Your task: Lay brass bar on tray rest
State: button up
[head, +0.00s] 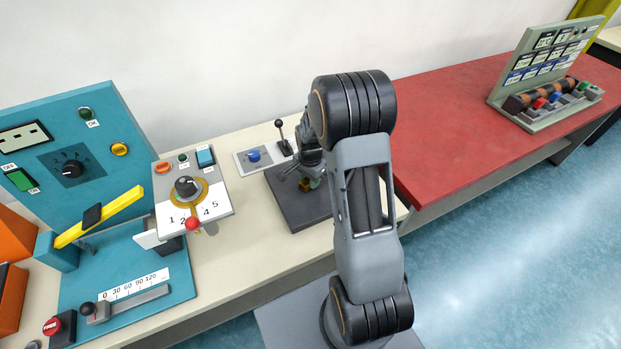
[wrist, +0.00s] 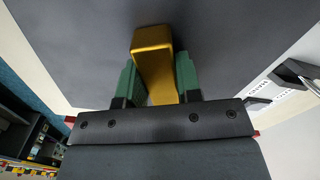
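The brass bar (wrist: 153,62) is between the two green fingers of my gripper (wrist: 157,80) in the wrist view, with a finger against each side. Its near end is hidden by the gripper body. In the head view my gripper (head: 309,180) is over a dark grey slab (head: 310,213), and a small brass-coloured bit shows by the fingers. The same dark surface (wrist: 230,40) fills the background of the wrist view. I cannot tell whether the bar touches it. No separate rest is clearly visible; my arm hides part of the slab.
A plate with a blue button (head: 253,156) and a black lever (head: 281,130) stands behind the slab. A dial box (head: 219,199) and a teal panel with a yellow bar (head: 100,217) are left. The red table top (head: 470,130) at right is mostly clear.

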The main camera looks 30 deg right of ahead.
jog(key=o, duration=0.4)
jog(key=shift+o, duration=0.2)
jog(key=shift+r, duration=0.1)
notch_tip(320, 180, up, 12)
jog(key=s+a+r+n+t, duration=0.2)
jog(key=s+a+r+n, duration=0.2)
jog(key=s+n, duration=0.3)
jog(key=s+a+r+n+t, duration=0.2)
jog(key=s+a+r+n, duration=0.2)
jog(key=s, duration=0.5)
jog(key=shift+s+a+n, duration=0.3)
jog(key=shift+a+n, duration=0.2)
jog(key=shift+n, duration=0.9)
